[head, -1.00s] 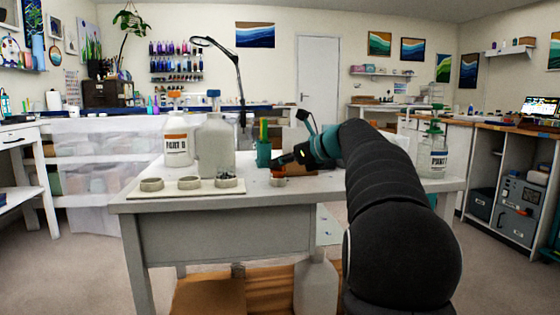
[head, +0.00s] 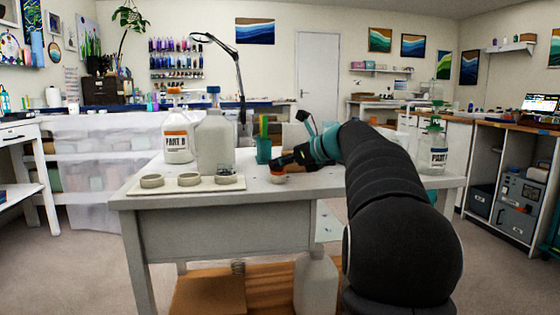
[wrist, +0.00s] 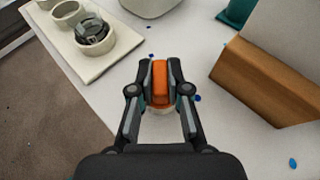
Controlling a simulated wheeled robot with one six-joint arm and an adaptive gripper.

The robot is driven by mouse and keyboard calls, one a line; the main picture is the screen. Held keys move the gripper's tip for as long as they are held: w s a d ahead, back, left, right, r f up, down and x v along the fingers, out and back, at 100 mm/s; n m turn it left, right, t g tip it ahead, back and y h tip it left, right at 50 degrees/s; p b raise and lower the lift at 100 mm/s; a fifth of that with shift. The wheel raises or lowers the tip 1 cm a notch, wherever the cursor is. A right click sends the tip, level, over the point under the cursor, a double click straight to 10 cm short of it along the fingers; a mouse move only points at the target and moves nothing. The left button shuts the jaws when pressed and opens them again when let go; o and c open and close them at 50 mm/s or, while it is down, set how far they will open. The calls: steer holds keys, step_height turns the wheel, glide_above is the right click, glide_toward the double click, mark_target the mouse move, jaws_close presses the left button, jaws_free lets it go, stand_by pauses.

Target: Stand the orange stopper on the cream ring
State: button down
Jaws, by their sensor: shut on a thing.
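The orange stopper (wrist: 160,82) is upright between the two fingers of my gripper (wrist: 160,78) in the wrist view. My gripper is shut on it.
White bottles (head: 177,143) and a green cup (head: 263,150) stand behind. A brown-sided block (wrist: 270,82) is right of my gripper. Small blue bits dot the table.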

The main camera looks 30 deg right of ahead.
steer(key=c, duration=1.1)
jaws_free()
steer(key=shift+o, duration=0.2)
steer(key=s+d+r+p, duration=0.5)
steer(key=s+r+p, duration=0.1)
steer(key=s+r, duration=0.3)
steer(key=shift+s+d+r, duration=0.2)
steer(key=shift+s+r, duration=0.15)
